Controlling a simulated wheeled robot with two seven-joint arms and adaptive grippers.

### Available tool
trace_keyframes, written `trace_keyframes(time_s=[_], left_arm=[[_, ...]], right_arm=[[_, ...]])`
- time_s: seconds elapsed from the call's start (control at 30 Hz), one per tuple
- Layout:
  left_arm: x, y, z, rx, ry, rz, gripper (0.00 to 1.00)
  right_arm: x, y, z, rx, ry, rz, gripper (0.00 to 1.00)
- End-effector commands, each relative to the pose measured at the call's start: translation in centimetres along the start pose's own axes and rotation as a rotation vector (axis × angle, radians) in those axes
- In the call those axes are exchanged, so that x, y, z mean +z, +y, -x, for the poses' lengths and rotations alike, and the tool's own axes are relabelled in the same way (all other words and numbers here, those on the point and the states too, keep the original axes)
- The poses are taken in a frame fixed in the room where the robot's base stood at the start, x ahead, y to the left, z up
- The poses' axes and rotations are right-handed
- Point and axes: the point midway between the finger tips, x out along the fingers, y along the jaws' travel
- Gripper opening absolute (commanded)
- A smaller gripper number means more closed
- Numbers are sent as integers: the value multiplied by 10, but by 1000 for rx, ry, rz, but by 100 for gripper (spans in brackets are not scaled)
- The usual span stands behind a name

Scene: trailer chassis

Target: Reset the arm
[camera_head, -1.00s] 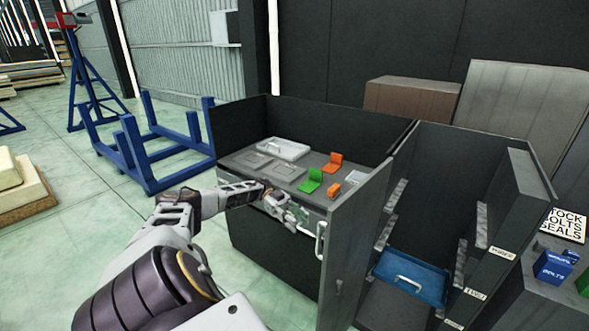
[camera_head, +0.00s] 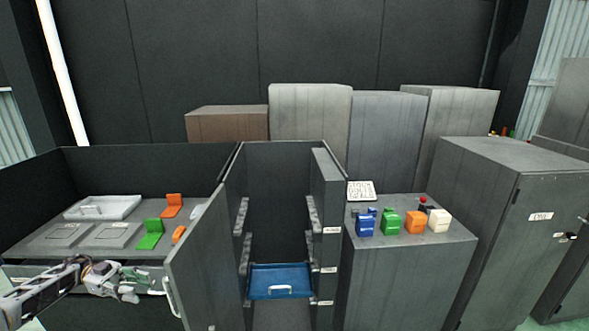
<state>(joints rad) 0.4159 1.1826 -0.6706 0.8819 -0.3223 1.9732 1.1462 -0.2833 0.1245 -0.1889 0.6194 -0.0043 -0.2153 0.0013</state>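My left arm comes in at the lower left, and its gripper (camera_head: 130,284) is in front of the left cabinet's top, a little left of the handle (camera_head: 170,297) on the open grey door (camera_head: 197,262). The gripper appears apart from the handle and holds nothing that I can make out. Its fingers are small and seen from the side, so their opening is unclear. My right gripper is out of view.
Green (camera_head: 150,234) and orange (camera_head: 172,205) brackets and a pale tray (camera_head: 102,207) lie on the left cabinet. A blue drawer (camera_head: 281,281) sits low in the open middle cabinet. Several coloured boxes stand on the grey cabinet (camera_head: 411,262) to the right.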

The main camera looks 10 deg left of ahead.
Motion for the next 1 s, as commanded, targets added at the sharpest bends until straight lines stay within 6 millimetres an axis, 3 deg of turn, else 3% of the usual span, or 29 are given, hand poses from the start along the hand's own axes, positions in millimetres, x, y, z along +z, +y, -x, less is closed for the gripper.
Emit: trace_keyframes(time_s=[0.17,0.37,0.7,1.0], left_arm=[[16,-11,-9,-51,10,-19,35],[55,-38,-28,-196,23,-66,35],[147,-83,-55,-518,-6,-117,35],[238,-99,-69,-794,-97,-97,35]], right_arm=[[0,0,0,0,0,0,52],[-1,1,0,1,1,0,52],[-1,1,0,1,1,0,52],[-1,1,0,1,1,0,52]])
